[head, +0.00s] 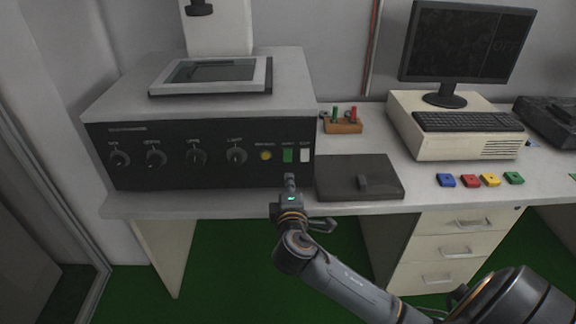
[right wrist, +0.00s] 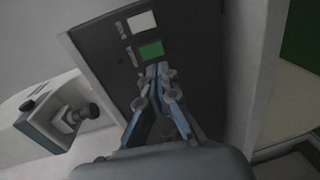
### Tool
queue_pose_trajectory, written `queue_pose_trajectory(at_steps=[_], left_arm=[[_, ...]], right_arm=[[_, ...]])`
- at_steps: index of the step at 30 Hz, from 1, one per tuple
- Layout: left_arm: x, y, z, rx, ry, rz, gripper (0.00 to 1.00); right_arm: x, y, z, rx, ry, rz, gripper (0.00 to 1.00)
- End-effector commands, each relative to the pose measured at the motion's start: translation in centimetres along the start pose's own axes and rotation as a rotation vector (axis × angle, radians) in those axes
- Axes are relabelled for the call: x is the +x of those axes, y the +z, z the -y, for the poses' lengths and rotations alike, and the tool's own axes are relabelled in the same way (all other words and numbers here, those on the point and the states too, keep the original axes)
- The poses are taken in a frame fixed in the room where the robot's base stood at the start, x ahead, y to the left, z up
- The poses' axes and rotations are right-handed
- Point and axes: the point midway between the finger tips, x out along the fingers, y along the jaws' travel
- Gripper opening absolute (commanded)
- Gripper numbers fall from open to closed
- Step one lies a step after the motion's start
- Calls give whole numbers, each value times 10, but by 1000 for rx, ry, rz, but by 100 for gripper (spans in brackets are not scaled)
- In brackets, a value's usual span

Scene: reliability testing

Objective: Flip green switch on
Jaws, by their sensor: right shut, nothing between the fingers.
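The green switch (head: 288,155) is on the right part of the dark front panel of the bench machine (head: 200,157), between a yellow round button (head: 265,155) and a white switch (head: 305,155). My right gripper (head: 289,178) is just below the green switch in the head view, with its fingers closed and empty. In the right wrist view the closed fingertips (right wrist: 158,70) are close to the edge of the green switch (right wrist: 151,50); I cannot tell whether they touch it. The white switch (right wrist: 142,22) is beyond it. My left gripper is not in view.
Several knobs (head: 196,157) line the panel's left side. A dark flat box (head: 358,178) lies on the table right of the machine. A wooden holder (head: 343,127), a computer (head: 455,130) and colored blocks (head: 469,181) stand further right.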

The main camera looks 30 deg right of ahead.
Motion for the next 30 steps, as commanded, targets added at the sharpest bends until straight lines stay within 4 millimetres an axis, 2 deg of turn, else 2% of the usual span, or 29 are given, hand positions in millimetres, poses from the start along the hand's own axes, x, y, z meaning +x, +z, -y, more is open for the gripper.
queue_pose_trajectory(at_steps=[1,6,12,30], left_arm=[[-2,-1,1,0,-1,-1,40],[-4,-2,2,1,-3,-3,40],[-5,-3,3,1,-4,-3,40],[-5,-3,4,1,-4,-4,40]], right_arm=[[12,0,-2,-2,2,1,0],[46,0,-2,-1,1,1,0],[69,0,0,0,-1,-1,0],[81,-1,2,1,-1,-1,0]])
